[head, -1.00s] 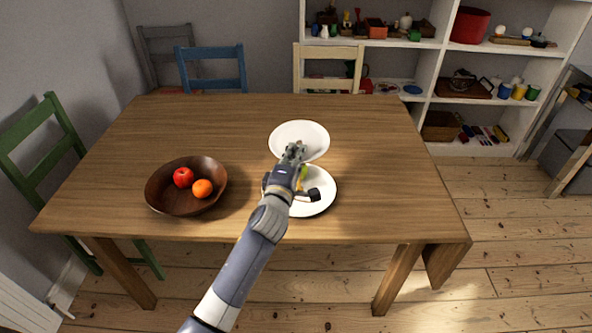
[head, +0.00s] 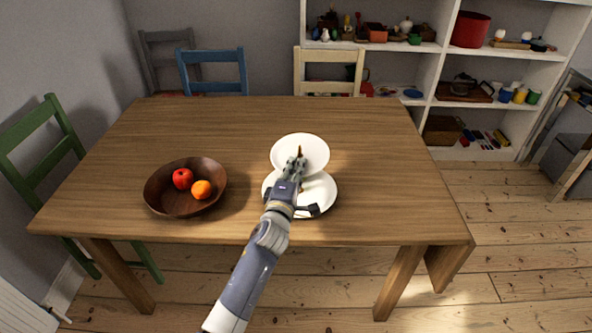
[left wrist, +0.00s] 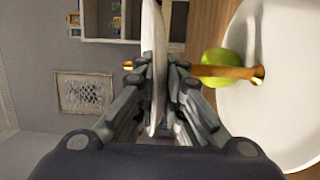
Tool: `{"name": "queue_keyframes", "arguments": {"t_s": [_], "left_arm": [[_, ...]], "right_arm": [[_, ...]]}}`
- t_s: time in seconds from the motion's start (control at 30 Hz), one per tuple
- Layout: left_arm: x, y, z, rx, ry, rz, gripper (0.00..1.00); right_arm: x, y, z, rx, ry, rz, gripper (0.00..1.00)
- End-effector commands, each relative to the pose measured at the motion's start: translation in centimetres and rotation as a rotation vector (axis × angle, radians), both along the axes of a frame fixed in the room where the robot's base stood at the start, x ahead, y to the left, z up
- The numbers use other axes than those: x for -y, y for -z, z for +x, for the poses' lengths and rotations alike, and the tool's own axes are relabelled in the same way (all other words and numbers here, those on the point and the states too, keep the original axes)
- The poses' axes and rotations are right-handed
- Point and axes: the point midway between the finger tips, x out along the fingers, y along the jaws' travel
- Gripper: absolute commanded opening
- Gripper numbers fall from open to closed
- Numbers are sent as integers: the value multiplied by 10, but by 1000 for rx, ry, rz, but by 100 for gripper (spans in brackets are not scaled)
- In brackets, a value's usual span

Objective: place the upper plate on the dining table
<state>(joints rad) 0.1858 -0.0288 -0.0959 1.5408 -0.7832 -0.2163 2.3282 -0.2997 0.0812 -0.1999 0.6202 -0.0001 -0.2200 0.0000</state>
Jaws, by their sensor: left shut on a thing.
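The upper plate (head: 310,147) is white and round. In the head view it overlaps the far side of a second white plate, the lower plate (head: 326,190), on the dining table (head: 380,170). My left gripper (head: 298,163) is shut on the upper plate's near rim. In the left wrist view the upper plate (left wrist: 152,35) stands edge-on between the fingertips (left wrist: 157,75), with the lower plate (left wrist: 285,125) at right. How high the upper plate is held is hard to tell. My right gripper is out of view.
A green fruit (left wrist: 220,62) and a golden stick-like thing (left wrist: 245,73) show by the lower plate. A brown bowl (head: 160,197) with a red apple (head: 182,179) and an orange (head: 201,189) stands at left. The table's right side and back are clear. Chairs stand around it.

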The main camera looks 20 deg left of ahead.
Motion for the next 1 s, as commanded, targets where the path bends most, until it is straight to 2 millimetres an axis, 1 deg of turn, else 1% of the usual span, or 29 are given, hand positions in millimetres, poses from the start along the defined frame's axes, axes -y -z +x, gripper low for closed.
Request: {"name": "queue_keyframes", "arguments": {"t_s": [0.03, 0.2, 0.23, 0.27, 0.3, 0.33, 1.0], "left_arm": [[1, 23, -4, -37, -4, -4, 0], [2, 24, -4, -37, -2, -5, 0], [1, 26, -4, -40, -2, -5, 11], [2, 26, -4, -40, -2, -5, 18], [2, 26, -4, -40, -2, -5, 27], [1, 26, -4, -40, -3, -5, 29], [0, 16, -3, -25, -2, 1, 29]], "right_arm": [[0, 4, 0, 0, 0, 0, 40], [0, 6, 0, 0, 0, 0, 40], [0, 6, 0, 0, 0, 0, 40], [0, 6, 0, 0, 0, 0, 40], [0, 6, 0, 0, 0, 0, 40], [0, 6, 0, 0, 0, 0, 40], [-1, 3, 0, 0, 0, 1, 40]]}}
